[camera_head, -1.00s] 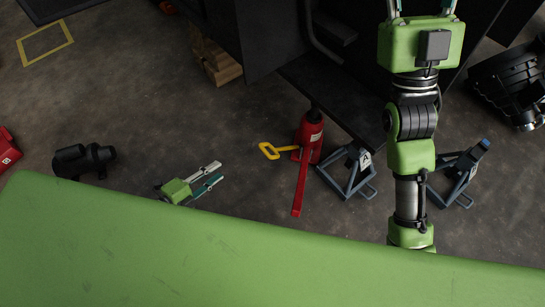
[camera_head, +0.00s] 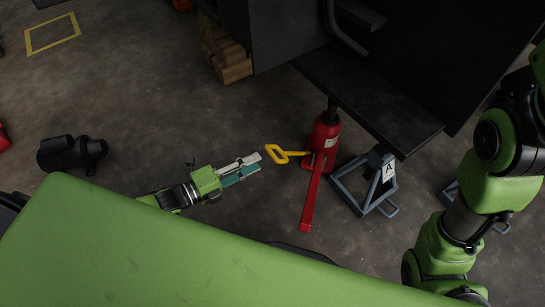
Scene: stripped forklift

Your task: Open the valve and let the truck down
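A red bottle jack (camera_head: 325,138) stands on the floor under the edge of the dark truck body (camera_head: 372,98). Its red lever (camera_head: 310,198) slopes down toward me. A yellow looped handle (camera_head: 276,154) sticks out left from the jack's lower part; I take it for the valve handle. My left gripper (camera_head: 259,163) points right, with its fingertips just short of the yellow loop. A narrow gap shows between its pale and teal fingers, and nothing is held. My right arm (camera_head: 490,190) is at the right edge, with its gripper out of view.
A grey-blue jack stand (camera_head: 363,188) marked A stands right of the jack, close to it. Another stand is mostly hidden behind my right arm. Wooden blocks (camera_head: 225,52) lie at the back. A black motor-like part (camera_head: 72,153) lies at left, with bare floor between.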

